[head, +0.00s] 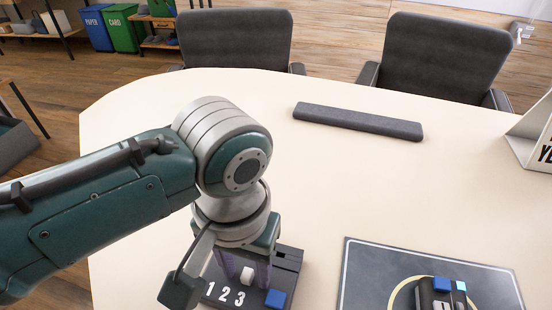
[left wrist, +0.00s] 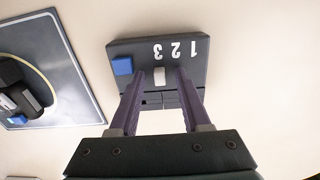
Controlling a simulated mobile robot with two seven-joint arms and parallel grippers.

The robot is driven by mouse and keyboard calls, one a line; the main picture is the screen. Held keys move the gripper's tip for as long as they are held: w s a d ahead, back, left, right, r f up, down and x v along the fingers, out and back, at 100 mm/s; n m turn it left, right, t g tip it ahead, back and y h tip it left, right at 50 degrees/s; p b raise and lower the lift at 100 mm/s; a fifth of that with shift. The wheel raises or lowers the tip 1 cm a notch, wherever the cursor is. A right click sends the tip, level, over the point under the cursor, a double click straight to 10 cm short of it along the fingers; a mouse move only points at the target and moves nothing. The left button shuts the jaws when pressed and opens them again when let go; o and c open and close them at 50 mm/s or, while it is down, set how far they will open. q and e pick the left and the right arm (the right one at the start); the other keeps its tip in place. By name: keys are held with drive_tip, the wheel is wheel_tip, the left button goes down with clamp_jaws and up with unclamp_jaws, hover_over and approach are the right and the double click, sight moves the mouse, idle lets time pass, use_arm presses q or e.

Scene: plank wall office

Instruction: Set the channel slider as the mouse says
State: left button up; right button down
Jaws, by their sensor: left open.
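The dark channel slider box (head: 287,262) stands on the table at the lower middle, with white numerals 1, 2 and 3, a blue block (head: 276,299) and a white slider knob (head: 247,276). The left wrist view also shows the box (left wrist: 140,48) and knob (left wrist: 159,77), which lines up with the 3. My left gripper (head: 243,268) is open, pointing down over the box. Its purple fingers are on either side of the knob; contact cannot be told. My right gripper is out of view.
The mouse lies on a dark mat (head: 365,262) with a yellow ring, right of the box. A long grey bar (head: 357,121) lies farther back. A sign (head: 530,140), partly cut off, stands at the right edge. Two chairs are behind the table; its middle is clear.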

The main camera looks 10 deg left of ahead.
use_arm(q)
clamp_jaws()
idle(0.3)
idle(1.1)
